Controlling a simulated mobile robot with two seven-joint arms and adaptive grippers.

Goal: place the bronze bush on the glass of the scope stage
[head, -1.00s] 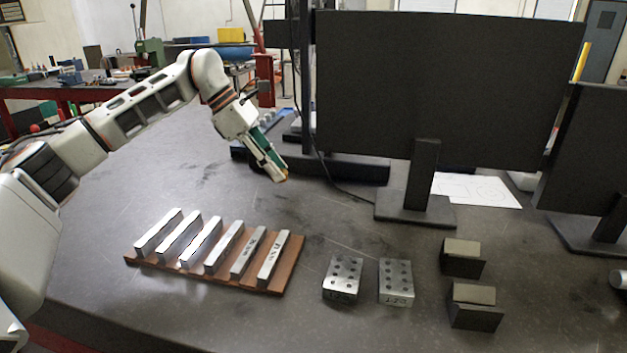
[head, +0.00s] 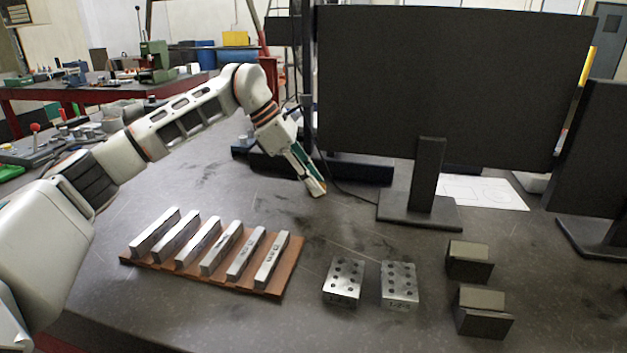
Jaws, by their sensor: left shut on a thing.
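My left gripper (head: 318,190) is in the middle of the head view, above the table and left of the large monitor's foot. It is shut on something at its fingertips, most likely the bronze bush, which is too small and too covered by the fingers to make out. The scope stage and its glass cannot be made out clearly. A dark base (head: 350,165) stands behind the gripper, partly hidden by my arm and the monitor. My right gripper is not in view.
A brown board (head: 277,286) with several steel bars lies at front left. Two drilled steel blocks (head: 344,281) and two dark angled blocks (head: 470,260) lie front right. The large monitor (head: 450,85) blocks the back. A paper sheet (head: 485,192) lies behind its foot.

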